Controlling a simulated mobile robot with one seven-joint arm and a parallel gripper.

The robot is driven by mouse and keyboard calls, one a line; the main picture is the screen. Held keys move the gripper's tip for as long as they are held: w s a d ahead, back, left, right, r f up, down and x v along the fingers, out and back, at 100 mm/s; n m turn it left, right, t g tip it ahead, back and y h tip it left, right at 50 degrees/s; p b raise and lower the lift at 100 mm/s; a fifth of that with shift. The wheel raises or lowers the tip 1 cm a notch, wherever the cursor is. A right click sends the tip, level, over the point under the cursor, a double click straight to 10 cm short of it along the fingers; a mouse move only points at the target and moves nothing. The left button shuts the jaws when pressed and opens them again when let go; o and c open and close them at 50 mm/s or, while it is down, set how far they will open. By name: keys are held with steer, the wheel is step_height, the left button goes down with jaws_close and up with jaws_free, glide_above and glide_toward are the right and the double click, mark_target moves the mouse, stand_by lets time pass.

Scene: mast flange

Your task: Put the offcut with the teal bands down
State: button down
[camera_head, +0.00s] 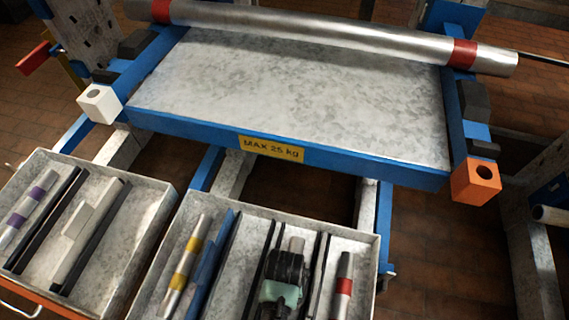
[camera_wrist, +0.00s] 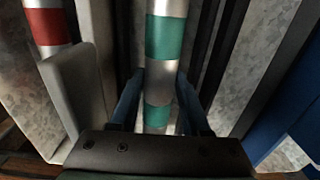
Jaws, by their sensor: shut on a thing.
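The offcut with the teal bands (camera_wrist: 165,38) is a silver tube with two teal bands showing in the wrist view. My gripper (camera_wrist: 159,88) has its two blue fingers on either side of it, shut on it. In the head view my gripper (camera_head: 285,272) is over the right-hand tray (camera_head: 228,212), between black dividers. The silver end of the held offcut (camera_head: 296,244) shows just beyond it; the rest is hidden by the gripper. I cannot tell whether the offcut touches the tray floor.
A red-banded offcut (camera_head: 343,285) lies right of my gripper; a yellow-banded one (camera_head: 186,265) lies to the left. The left tray (camera_head: 152,190) holds a purple-banded offcut (camera_head: 32,208). Beyond is a blue-edged shelf (camera_head: 290,95) with a long red-banded tube (camera_head: 330,30) behind.

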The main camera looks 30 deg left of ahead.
step_height(320, 180, down, 2)
steer(key=shift+f, duration=0.1)
steer(key=shift+c, duration=1.8)
jaws_free()
step_height(320, 180, up, 12)
steer(key=p, duration=0.5)
